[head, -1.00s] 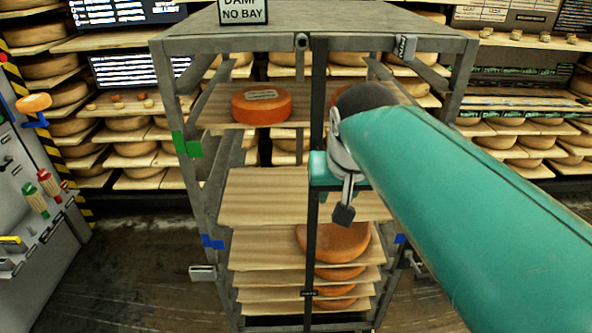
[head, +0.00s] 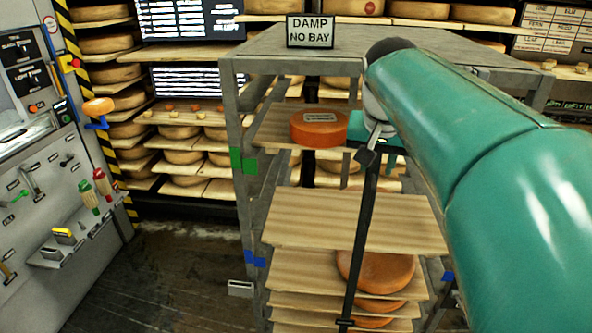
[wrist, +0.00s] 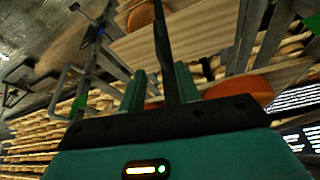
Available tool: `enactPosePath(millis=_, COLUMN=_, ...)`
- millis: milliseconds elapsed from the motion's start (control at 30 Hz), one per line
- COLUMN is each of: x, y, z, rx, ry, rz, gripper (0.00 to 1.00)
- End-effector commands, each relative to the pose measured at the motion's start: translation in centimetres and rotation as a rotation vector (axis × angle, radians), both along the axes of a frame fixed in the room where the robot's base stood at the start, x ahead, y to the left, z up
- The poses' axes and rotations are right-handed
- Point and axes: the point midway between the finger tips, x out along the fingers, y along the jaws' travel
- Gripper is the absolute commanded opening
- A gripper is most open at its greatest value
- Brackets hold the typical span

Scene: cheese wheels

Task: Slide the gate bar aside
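The gate bar (head: 364,232) is a thin dark upright bar across the front of the grey rack (head: 252,200). It leans slightly in the head view, and my arm hides its upper part. My gripper (head: 372,135) is at the bar's upper portion, beside the orange cheese wheel on the upper shelf. In the wrist view, the two teal fingers of my gripper (wrist: 160,88) stand apart. The bar (wrist: 162,40) runs between them, close to the right finger, with a gap on the left. I cannot tell whether it touches a finger.
An orange cheese wheel (head: 318,129) sits on the rack's upper shelf, close to my gripper. More wheels (head: 376,270) lie on lower shelves behind the bar. A grey tool panel (head: 50,190) is at left, with open floor between.

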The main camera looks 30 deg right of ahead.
Motion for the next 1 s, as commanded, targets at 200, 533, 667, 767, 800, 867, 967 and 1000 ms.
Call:
enactPosePath(millis=200, x=0.2, y=-1.0, z=-2.2, rx=0.003, ry=0.004, rz=-0.010, gripper=0.33)
enactPosePath(millis=533, x=2.0, y=-2.7, z=-8.2, rx=0.003, ry=0.004, rz=-0.009, gripper=0.33)
enactPosePath(millis=667, x=2.7, y=-3.3, z=-10.4, rx=0.003, ry=0.004, rz=-0.008, gripper=0.33)
enactPosePath(millis=767, x=3.2, y=-3.6, z=-11.6, rx=0.003, ry=0.003, rz=-0.007, gripper=0.33)
enactPosePath(millis=800, x=3.3, y=-3.7, z=-12.0, rx=0.002, ry=0.002, rz=-0.007, gripper=0.33)
enactPosePath(millis=867, x=3.6, y=-3.8, z=-12.4, rx=0.001, ry=0.001, rz=-0.005, gripper=0.33)
enactPosePath(millis=967, x=3.7, y=-3.8, z=-12.7, rx=0.001, ry=0.001, rz=-0.005, gripper=0.33)
enactPosePath(millis=1000, x=3.7, y=-3.9, z=-12.8, rx=0.001, ry=0.001, rz=-0.005, gripper=0.33)
